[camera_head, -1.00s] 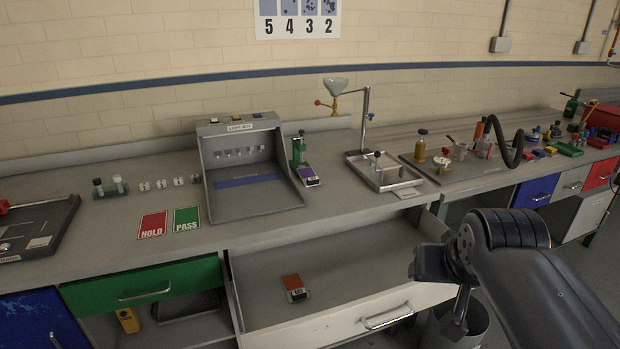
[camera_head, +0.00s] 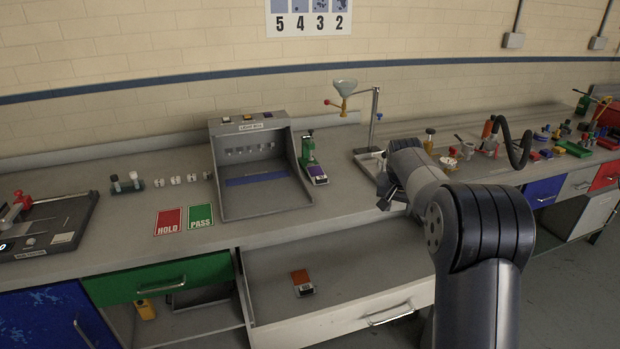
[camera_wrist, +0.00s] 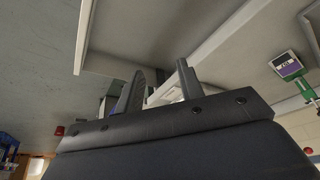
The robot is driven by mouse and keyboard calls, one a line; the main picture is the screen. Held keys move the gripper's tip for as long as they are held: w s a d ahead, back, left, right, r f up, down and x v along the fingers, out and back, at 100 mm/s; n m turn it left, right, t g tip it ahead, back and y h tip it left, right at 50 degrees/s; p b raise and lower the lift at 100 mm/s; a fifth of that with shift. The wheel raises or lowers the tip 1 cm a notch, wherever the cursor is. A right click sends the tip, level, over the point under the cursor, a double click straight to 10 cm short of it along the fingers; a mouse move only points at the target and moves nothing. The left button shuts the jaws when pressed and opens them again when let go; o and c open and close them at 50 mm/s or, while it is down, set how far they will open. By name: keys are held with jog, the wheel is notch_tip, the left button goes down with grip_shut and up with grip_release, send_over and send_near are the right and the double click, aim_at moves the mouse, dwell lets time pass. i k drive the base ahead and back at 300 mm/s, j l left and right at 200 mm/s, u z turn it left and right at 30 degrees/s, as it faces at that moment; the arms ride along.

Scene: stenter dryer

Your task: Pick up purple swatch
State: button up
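The purple swatch (camera_head: 317,171) lies on a small pale-edged block at the foot of a green stand (camera_head: 308,150), on the bench right of the light box. It also shows at the right of the wrist view (camera_wrist: 289,66), beside the green stand. My gripper (camera_head: 384,197) is above the bench's front edge, to the right of the swatch and clear of it. In the wrist view its two fingers (camera_wrist: 158,92) are apart, with nothing visible held between them.
The grey light box (camera_head: 226,168) stands left of the swatch. Below, an open drawer (camera_head: 270,262) holds an orange-topped block (camera_head: 302,282). The red HOLD card (camera_head: 168,221) and green PASS card (camera_head: 200,216) lie on the bench.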

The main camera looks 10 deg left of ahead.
aim_at(316, 173)
jog(key=i+l+u, duration=0.2)
jog(key=u, duration=0.2)
jog(key=i+l+u, duration=0.15)
jog(key=u, duration=0.3)
jog(key=i+l+u, duration=0.1)
jog(key=l+u, duration=0.3)
jog(key=i+l, duration=0.15)
jog(key=l, duration=0.35)
jog(key=i+l+u, duration=0.15)
jog(key=l, duration=0.9)
jog(key=i+u, duration=0.05)
